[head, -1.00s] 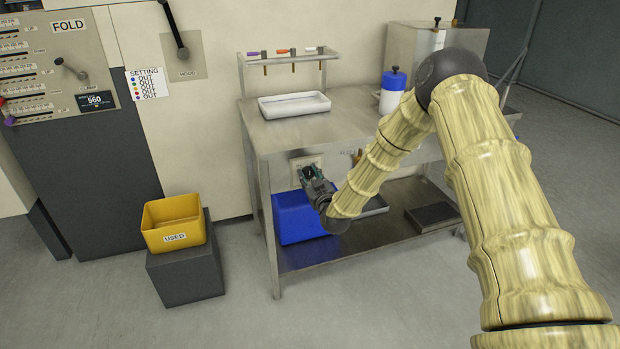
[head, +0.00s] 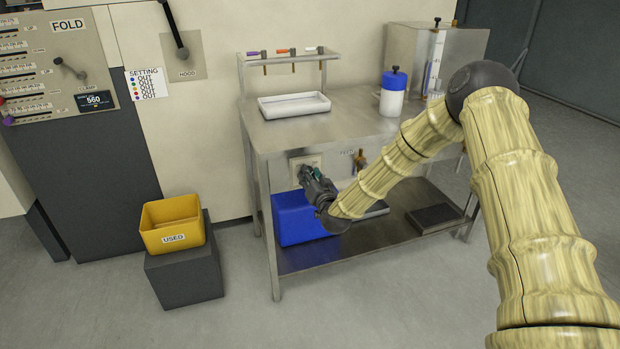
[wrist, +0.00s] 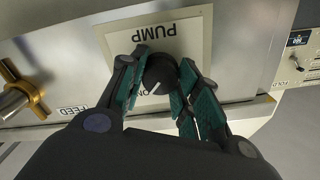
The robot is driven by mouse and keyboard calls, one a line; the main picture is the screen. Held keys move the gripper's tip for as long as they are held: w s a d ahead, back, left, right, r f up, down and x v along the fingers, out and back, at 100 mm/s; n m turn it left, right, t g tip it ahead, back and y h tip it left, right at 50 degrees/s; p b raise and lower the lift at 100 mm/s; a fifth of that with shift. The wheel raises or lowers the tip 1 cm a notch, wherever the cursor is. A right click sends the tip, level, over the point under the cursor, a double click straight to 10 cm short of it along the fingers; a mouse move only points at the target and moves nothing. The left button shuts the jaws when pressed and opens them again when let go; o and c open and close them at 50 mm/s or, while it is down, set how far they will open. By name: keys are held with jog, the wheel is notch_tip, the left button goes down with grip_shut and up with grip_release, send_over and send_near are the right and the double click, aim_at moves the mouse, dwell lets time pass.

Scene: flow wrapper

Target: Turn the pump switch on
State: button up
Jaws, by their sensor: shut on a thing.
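The pump switch (wrist: 160,74) is a round black knob with a white pointer line. It sits on a cream plate (wrist: 196,25) marked PUMP, with part of an ON label showing beside the knob. In the wrist view my gripper (wrist: 158,80) is shut on the knob, with one green-padded finger on each side. The pointer slants toward the lower left of the wrist view, near the ON label. In the head view my gripper (head: 308,177) is at the plate (head: 306,160) on the bench front and hides the knob.
A brass valve (wrist: 18,90) marked FEED is beside the plate. A blue bin (head: 290,222) stands on the lower shelf below my gripper. The steel bench (head: 350,128) holds a white tray (head: 294,105) and a blue-capped bottle (head: 392,92). A yellow USED bin (head: 172,222) stands left.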

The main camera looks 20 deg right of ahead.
dwell(0.3)
jog(key=o, duration=1)
jog(key=shift+d, duration=0.1)
jog(key=shift+s, duration=0.15)
jog(key=s, duration=1.1)
jog(key=shift+s+d, duration=0.2)
jog(key=shift+s, duration=0.15)
